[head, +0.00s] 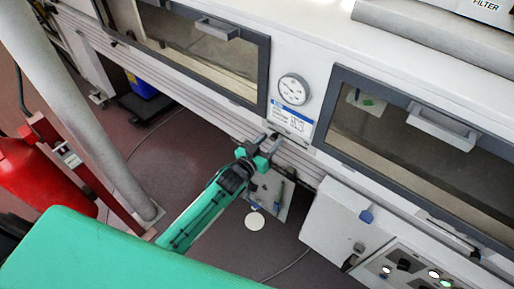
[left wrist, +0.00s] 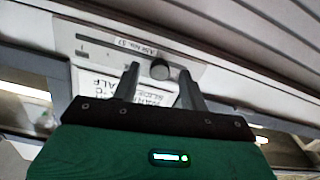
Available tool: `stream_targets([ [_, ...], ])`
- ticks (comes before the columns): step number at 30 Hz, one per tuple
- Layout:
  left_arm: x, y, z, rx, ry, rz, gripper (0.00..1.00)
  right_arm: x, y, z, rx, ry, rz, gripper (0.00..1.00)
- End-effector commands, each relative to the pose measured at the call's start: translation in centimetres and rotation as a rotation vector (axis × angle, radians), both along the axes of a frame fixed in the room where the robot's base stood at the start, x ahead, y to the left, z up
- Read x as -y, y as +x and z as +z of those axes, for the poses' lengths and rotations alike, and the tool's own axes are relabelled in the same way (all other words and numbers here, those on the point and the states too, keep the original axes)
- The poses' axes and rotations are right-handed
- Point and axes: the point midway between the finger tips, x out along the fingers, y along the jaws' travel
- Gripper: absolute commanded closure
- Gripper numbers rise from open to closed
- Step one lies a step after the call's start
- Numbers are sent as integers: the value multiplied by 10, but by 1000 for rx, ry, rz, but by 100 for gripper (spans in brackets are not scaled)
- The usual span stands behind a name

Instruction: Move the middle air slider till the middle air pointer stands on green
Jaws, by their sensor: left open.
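A round white gauge (head: 294,90) sits on the pale panel between two dark-framed windows; its pointer and any green are too small to read. A blue and white label (head: 293,118) is below it. In the left wrist view a pale slider plate (left wrist: 96,42) with a slot and printed label carries a dark round knob (left wrist: 160,69). My left gripper (head: 270,142) is open at the panel below the gauge. In the left wrist view its fingers (left wrist: 158,82) stand on either side of the knob; I cannot tell whether they touch it. My right gripper is not in view.
Windows with handles (head: 216,28) (head: 442,127) flank the gauge. A white control box with lit buttons (head: 434,273) is at lower right. A red extinguisher (head: 38,180) and a grey post (head: 85,110) stand at left. A hanging plate (head: 284,196) is below my gripper.

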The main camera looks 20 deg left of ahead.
Motion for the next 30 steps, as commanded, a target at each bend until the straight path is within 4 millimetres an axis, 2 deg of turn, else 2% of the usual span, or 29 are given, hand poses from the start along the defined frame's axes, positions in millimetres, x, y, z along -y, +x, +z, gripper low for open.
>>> stream_targets([
  [5,-7,-19,-3,-2,1,1,56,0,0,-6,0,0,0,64],
  [15,-27,-80,-2,-2,2,0,56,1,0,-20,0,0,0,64],
  [21,-38,-110,-2,-2,0,0,56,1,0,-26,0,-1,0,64],
  [30,-44,-128,0,-1,-1,0,56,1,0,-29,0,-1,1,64],
])
